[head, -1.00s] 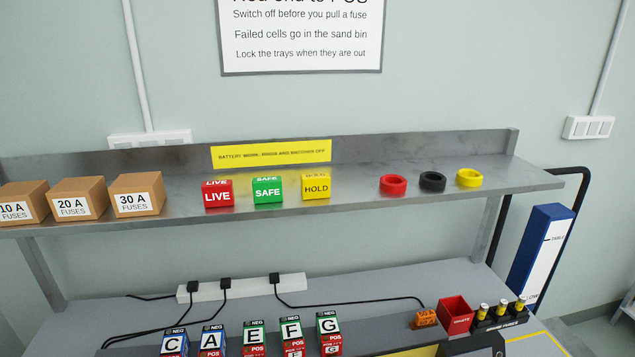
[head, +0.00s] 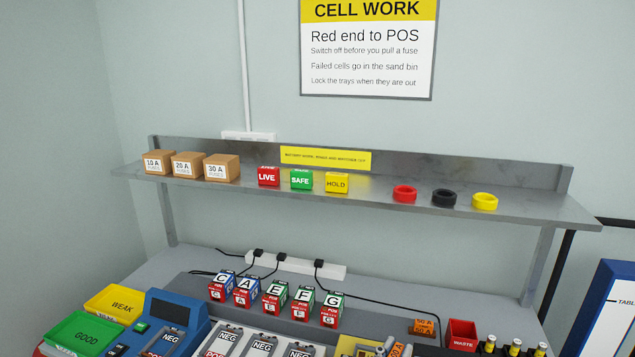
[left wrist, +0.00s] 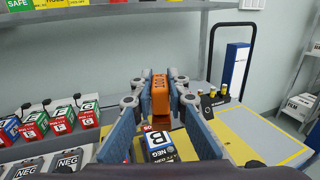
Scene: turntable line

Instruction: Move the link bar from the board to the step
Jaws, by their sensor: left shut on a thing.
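In the left wrist view an orange piece (left wrist: 160,95), which I take to be the link bar, stands between the fingers of my left gripper (left wrist: 166,80). The fingers are shut on it. Its lower part is partly hidden. A cell marked B (left wrist: 160,145) shows below it, between the fingers. In the head view only a little of this area shows at the bottom edge, and I cannot make out the grip there. I cannot clearly tell the board or the step apart. My right gripper is not in view.
A shelf (head: 530,207) with fuse boxes, coloured blocks and rings hangs over the bench. Several lettered cells (head: 273,300) stand in a row. A red waste bin (head: 461,334) and a fuse stand (left wrist: 213,102) are at the back right. A yellow-edged grey area (left wrist: 255,135) looks clear.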

